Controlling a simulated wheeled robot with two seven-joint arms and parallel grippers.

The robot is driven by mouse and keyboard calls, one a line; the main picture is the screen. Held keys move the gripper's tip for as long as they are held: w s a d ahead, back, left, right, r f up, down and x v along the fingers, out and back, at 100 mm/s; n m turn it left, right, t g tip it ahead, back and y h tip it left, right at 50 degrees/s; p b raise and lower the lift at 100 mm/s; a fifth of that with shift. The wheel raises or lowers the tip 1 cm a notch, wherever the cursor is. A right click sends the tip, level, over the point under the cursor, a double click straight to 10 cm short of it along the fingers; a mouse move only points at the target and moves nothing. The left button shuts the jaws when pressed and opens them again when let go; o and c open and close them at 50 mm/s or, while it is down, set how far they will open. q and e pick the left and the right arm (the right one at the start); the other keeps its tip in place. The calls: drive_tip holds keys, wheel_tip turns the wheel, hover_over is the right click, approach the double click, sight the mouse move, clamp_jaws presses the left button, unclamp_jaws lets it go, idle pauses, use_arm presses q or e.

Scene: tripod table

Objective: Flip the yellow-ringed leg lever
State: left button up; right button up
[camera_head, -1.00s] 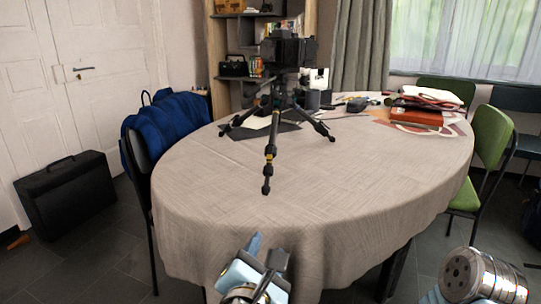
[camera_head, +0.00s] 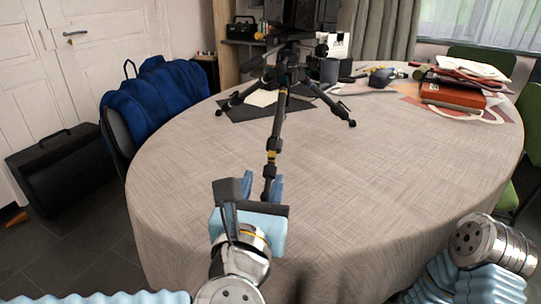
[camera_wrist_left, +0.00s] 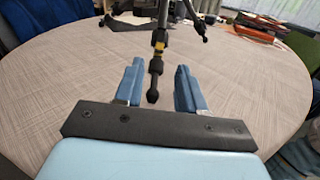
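A black tripod (camera_head: 283,75) stands on the table, and its front leg points toward me. A yellow ring (camera_head: 271,155) sits low on that leg and also shows in the left wrist view (camera_wrist_left: 159,46). The leg lever near the ring is too small and dark to make out clearly. My left gripper (camera_head: 262,187) is open, its blue fingers apart. In the left wrist view, the gripper (camera_wrist_left: 158,85) has the leg's dark foot (camera_wrist_left: 152,97) showing between its fingers; I see no contact. My right gripper is out of view; only its arm shows at lower right.
The oval table (camera_head: 400,165) has a beige cloth, clear at front and right. Red books (camera_head: 452,92), papers and small items lie at the back. A chair with a blue jacket (camera_head: 155,100) stands left, beside a black case (camera_head: 65,170).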

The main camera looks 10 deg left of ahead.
sight(272, 152)
use_arm(q)
drive_tip(key=w, duration=0.8)
drive_tip(key=shift+w+d, duration=0.1)
drive_tip(key=shift+d, duration=0.05)
drive_tip(key=shift+p, duration=0.3)
clamp_jaws()
